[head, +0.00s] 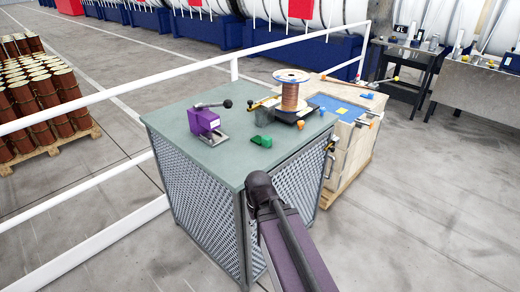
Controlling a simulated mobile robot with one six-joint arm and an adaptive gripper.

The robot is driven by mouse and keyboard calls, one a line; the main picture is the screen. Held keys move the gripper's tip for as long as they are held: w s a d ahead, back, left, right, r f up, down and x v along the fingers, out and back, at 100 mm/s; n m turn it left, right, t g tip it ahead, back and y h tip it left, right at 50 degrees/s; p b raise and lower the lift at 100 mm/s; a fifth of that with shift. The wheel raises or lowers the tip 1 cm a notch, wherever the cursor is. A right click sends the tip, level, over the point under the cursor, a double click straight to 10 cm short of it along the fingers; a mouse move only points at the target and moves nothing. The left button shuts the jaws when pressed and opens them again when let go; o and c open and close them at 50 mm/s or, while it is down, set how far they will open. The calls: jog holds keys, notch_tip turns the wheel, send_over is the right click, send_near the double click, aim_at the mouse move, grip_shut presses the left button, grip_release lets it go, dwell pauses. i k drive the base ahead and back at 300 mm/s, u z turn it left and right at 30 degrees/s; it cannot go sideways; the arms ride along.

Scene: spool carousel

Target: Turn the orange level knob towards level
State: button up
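A small orange knob (300,125) sits at the front of a dark base (285,115) on the green-topped cabinet. It is too small to read how far it is turned. A spool of copper-coloured wire (290,95) with pale flanges stands upright on that base. My dark arm rises from the bottom edge and ends in a bend in front of the cabinet, well short of the knob. I cannot make out my gripper at its end. A small metallic and yellow item at the cabinet's right side is too unclear to identify.
A wooden crate (352,155) with a blue top adjoins on the right. White railings (110,95) run behind and left. Floor at right is clear.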

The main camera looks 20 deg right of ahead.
aim_at(301, 124)
jog(key=k, duration=0.65)
jog(key=u, duration=0.15)
jog(key=i, duration=1)
jog(key=z, duration=0.65)
jog(key=i, duration=0.55)
jog(key=z, duration=0.3)
